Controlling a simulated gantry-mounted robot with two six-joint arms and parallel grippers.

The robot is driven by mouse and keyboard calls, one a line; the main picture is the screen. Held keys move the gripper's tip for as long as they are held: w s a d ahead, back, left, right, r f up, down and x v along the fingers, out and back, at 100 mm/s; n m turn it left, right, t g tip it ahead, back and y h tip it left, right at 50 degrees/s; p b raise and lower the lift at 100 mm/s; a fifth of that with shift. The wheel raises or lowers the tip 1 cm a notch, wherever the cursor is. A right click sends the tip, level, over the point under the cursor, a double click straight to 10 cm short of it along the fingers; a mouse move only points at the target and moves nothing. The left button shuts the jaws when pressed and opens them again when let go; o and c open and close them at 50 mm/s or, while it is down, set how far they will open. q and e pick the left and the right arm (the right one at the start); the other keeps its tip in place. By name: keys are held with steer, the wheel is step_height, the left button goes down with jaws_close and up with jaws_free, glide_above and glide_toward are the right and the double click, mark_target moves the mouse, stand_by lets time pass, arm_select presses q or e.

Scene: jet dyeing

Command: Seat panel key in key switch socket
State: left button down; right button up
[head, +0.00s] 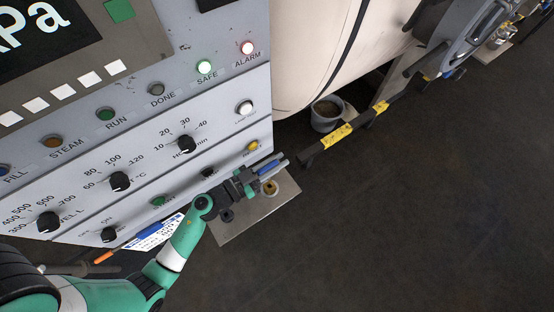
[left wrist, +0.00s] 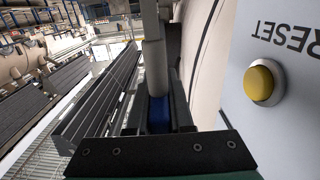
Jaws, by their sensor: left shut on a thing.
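My left gripper (head: 272,168) is beside the lower right edge of the control panel, above a small metal shelf (head: 250,216). It is shut on a slim piece with a blue part and a grey shaft, seemingly the panel key (head: 270,166). In the left wrist view, the key's grey shaft (left wrist: 153,62) points away from the dark fingers, with blue showing between them. A dark round fitting (head: 207,172) on the panel's lower row may be the key switch socket; its label is not readable. My right gripper is not in view.
The yellow RESET button (left wrist: 262,82) is right of the fingers in the left wrist view. A yellow round piece (head: 270,187) and a dark piece (head: 227,215) are on the shelf. Open floor is at right.

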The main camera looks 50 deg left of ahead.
arm_select(q)
step_height(320, 180, down, 5)
steer(key=b, duration=0.3)
steer(key=shift+f, duration=0.15)
stand_by(0.5)
stand_by(0.7)
steer(key=shift+p, duration=0.5)
stand_by(0.5)
